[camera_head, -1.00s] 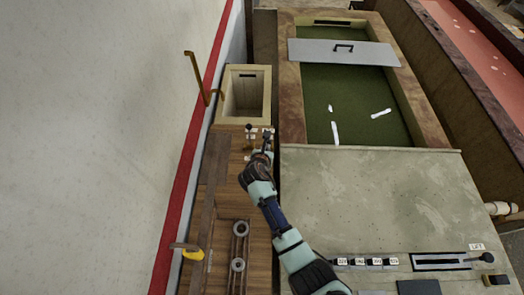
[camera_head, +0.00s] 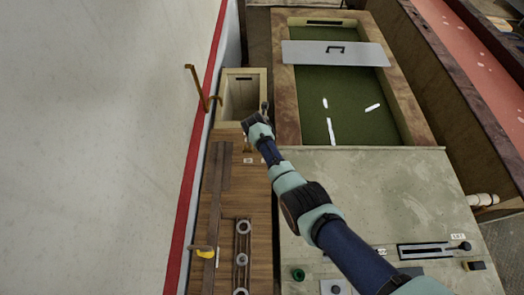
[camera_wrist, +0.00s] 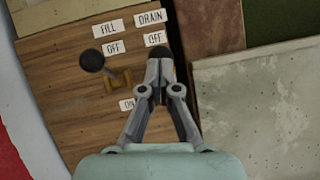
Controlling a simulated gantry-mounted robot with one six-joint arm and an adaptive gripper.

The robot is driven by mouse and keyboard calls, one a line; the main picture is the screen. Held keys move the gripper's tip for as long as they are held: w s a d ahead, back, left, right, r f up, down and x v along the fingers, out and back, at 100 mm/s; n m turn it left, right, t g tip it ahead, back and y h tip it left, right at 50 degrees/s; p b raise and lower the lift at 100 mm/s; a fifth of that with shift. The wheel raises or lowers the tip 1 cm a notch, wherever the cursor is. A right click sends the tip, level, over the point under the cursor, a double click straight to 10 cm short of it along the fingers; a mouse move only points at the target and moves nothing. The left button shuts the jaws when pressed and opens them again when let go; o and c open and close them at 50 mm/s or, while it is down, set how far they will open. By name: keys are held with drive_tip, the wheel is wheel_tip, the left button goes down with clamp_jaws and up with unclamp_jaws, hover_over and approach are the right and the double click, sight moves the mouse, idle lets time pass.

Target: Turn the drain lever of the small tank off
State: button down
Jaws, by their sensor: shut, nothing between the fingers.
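The small tank (camera_head: 240,73) is an open pale wooden box at the back left in the head view. In front of it is a wooden panel, with FILL (camera_wrist: 108,28) and DRAIN (camera_wrist: 150,17) labels in the wrist view. The fill lever (camera_wrist: 92,62) has a dark round knob and brass base and leans toward its OFF label. My gripper (camera_wrist: 160,66) is shut just below the drain OFF label (camera_wrist: 155,39). The drain lever is not clearly visible; my fingers cover its area, so contact is unclear. In the head view my gripper (camera_head: 264,108) is by the tank's front right corner.
An upright orange-brown pipe (camera_head: 198,88) stands left of the tank. A large green-floored basin (camera_head: 285,105) with a grey cover plate (camera_head: 336,54) lies to the right. A concrete slab (camera_head: 400,185) lies right.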

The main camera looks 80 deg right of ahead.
drive_tip(key=shift+w+d, duration=0.15)
drive_tip(key=shift+d, duration=0.7)
drive_tip(key=d+p+v, duration=0.1)
drive_tip(key=p+v, duration=0.4)
drive_tip(key=v, duration=0.8)
drive_tip(key=shift+w+d+r+p, duration=0.2)
drive_tip(key=shift+w+r+p, duration=0.1)
drive_tip(key=shift+r+p, duration=0.1)
